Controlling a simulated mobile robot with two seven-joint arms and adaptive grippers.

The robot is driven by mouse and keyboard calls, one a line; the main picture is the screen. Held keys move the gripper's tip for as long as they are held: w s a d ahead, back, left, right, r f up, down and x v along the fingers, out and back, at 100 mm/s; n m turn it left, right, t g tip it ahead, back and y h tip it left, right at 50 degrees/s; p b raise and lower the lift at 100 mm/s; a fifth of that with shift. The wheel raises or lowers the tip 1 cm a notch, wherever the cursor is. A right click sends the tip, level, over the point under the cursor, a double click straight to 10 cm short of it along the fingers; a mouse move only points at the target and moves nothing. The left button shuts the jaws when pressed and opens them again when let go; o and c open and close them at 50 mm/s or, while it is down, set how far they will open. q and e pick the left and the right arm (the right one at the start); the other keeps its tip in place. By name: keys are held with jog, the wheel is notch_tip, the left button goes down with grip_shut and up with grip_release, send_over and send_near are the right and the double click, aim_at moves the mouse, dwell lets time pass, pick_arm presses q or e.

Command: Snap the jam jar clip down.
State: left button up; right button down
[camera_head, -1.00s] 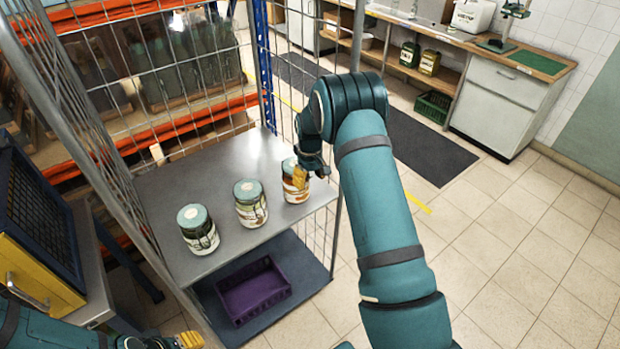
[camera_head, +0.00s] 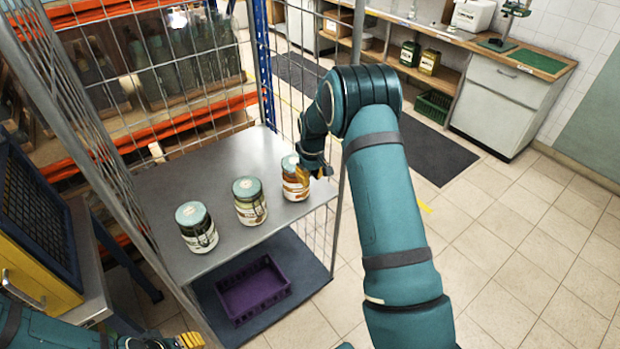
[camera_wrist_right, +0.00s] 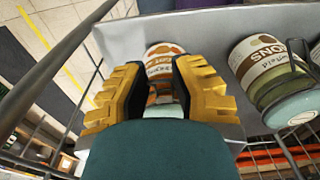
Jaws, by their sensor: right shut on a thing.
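The jam jar (camera_head: 289,164) with a pale green lid and an orange and white label stands upright at the right end of the grey shelf. My right gripper (camera_head: 305,178) is at its right side, shut on its clip, which my yellow fingers mostly hide. In the right wrist view the fingers of my right gripper (camera_wrist_right: 163,88) are close together, with the jar's label (camera_wrist_right: 163,52) showing beyond and between them.
Two similar lidded jars stand to the left on the shelf: a middle one (camera_head: 250,205) and a dark-filled one (camera_head: 197,230). Wire mesh (camera_head: 190,60) closes the back and sides. A purple crate (camera_head: 252,290) sits on the lower shelf. The shelf's rear is clear.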

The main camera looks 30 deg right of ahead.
jog(key=shift+s+f+t+y+b, duration=0.2)
jog(key=shift+f+t+b, duration=0.6)
jog(key=shift+t+b, duration=1.5)
jog(key=shift+s+f+t+y+b, duration=0.1)
jog(key=shift+f+t+y+b, duration=0.5)
jog(key=shift+t+b, duration=1.65)
jog(key=shift+s+f+t+b, duration=0.15)
jog(key=shift+f+t+b, duration=0.85)
jog(key=shift+t+b, duration=1.25)
jog(key=t, duration=0.1)
jog(key=f+t, duration=0.1)
jog(key=shift+w+t+b, duration=0.3)
jog(key=shift+w+b, duration=0.1)
pick_arm(q)
notch_tip(320, 180, down, 15)
jog(key=s, duration=0.1)
jog(key=shift+d+f, duration=0.15)
pick_arm(e)
jog(key=shift+w+f+t+y, duration=0.15)
jog(key=shift+w+t+y, duration=0.05)
jog(key=shift+t, duration=0.5)
jog(key=shift+w+f+t+y, duration=0.15)
jog(key=shift+t+y, duration=0.05)
jog(key=shift+t, duration=0.5)
jog(key=c, duration=0.7)
grip_release()
jog(key=shift+w, duration=0.1)
jog(key=shift+c, duration=0.2)
